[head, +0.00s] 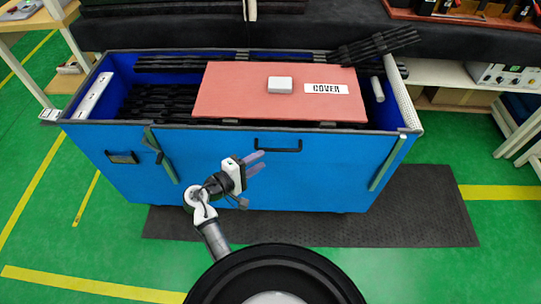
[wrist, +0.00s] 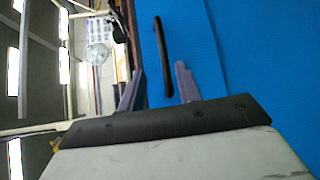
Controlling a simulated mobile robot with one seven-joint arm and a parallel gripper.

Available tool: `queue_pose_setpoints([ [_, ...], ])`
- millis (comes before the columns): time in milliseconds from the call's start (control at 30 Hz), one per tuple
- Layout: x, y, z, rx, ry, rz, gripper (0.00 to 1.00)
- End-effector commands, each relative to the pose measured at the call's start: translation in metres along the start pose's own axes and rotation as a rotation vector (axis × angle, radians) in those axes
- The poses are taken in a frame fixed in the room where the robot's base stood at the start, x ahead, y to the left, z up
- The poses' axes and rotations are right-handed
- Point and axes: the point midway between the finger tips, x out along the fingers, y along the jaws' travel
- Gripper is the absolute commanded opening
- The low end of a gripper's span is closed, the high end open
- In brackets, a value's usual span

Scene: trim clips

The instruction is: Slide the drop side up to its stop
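The drop side (head: 290,178) is the blue front panel of a large blue bin, between two green upright strips. A black bar handle (head: 277,146) is fixed near its top edge. In the wrist view the handle (wrist: 162,55) appears upright against the blue panel (wrist: 235,80). My gripper (head: 259,162) is open and empty, just left of and below the handle in the head view. In the wrist view the handle lies ahead of the gap between my two fingers (wrist: 160,82), with no visible contact. The stop cannot be made out.
A red cover (head: 230,98) marked COVER lies across the bin top with a white box (head: 280,84) on it. Black strips (head: 165,102) lie inside the bin, and some (head: 375,46) rest at its back right. A dark mat (head: 430,205) lies on the green floor.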

Motion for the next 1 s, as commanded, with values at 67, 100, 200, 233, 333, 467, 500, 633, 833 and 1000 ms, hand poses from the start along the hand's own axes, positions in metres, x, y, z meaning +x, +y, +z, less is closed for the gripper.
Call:
queue_pose_setpoints([
  [67,-0.016,-0.002,-0.001,0.002,0.002,0.002,0.34],
  [100,-0.023,-0.002,-0.001,0.002,0.003,0.001,0.34],
  [200,-0.036,0.0,-0.001,0.001,0.002,0.001,0.34],
  [233,-0.039,0.0,-0.001,0.001,0.001,0.001,0.34],
  [333,-0.046,0.001,0.0,0.001,0.0,0.002,0.34],
  [467,-0.048,0.001,0.0,0.001,-0.001,0.001,0.34],
  [500,-0.048,0.001,0.0,0.001,-0.001,0.001,0.34],
  [633,-0.048,0.001,0.0,0.001,-0.001,0.001,0.34],
  [833,-0.048,0.001,0.0,0.001,-0.001,0.001,0.34],
  [1000,-0.05,0.006,-0.008,0.022,0.031,-0.002,0.34],
])
